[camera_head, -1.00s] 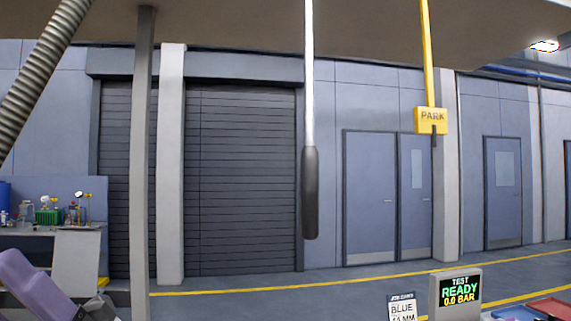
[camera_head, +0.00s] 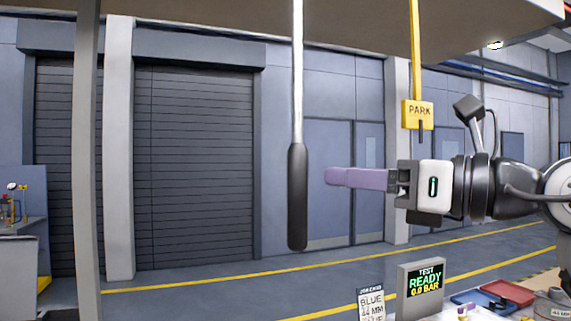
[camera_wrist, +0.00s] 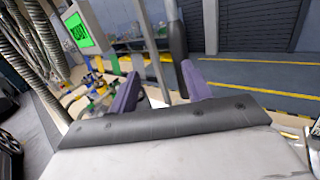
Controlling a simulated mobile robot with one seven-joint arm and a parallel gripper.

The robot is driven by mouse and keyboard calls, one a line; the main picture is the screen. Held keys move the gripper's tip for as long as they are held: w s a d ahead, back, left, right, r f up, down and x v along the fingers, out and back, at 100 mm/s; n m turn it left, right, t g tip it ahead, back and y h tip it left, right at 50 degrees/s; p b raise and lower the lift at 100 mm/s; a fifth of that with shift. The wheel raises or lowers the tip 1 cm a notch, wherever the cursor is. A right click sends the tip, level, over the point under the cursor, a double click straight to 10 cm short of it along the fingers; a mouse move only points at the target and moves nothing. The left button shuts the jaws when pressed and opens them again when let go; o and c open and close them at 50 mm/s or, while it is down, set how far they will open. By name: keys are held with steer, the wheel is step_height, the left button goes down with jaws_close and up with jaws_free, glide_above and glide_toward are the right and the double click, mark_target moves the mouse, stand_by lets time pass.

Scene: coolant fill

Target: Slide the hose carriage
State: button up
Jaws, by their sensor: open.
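A pale rod with a black grip (camera_head: 298,195) hangs down from above. The hose carriage it may belong to is not in view. My gripper (camera_head: 328,177) has purple fingers and comes in from the right, level with the upper part of the grip. Its fingertips point left and appear a little short of the grip, with depth hard to judge. In the wrist view, the purple fingers (camera_wrist: 160,70) are spread apart with nothing between them. The dark grip (camera_wrist: 177,45) stands beyond them, nearer the right finger.
A test screen reading READY, 0.0 BAR (camera_head: 424,281) stands below my gripper, beside a BLUE 44 MM card (camera_head: 371,305). A grey post (camera_head: 88,180) stands at left. Space around the grip looks clear.

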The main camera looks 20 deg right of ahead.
mark_target(306, 167)
steer(key=w+a+p, duration=0.1)
steer(key=w, duration=0.2)
steer(key=w+a+h+p, duration=0.1)
steer(key=w+p, duration=0.1)
steer(key=w, duration=0.1)
steer(key=w+a+r+m+t+h+p, duration=0.1)
steer(key=w+p, duration=0.1)
steer(key=w, duration=0.1)
steer(key=shift+w+a, duration=0.1)
steer(key=shift+w, duration=0.2)
steer(key=shift+w+a+f, duration=0.2)
steer(key=shift+w+a, duration=0.1)
steer(key=shift+w, duration=0.3)
steer(key=shift+c, duration=0.4)
jaws_close()
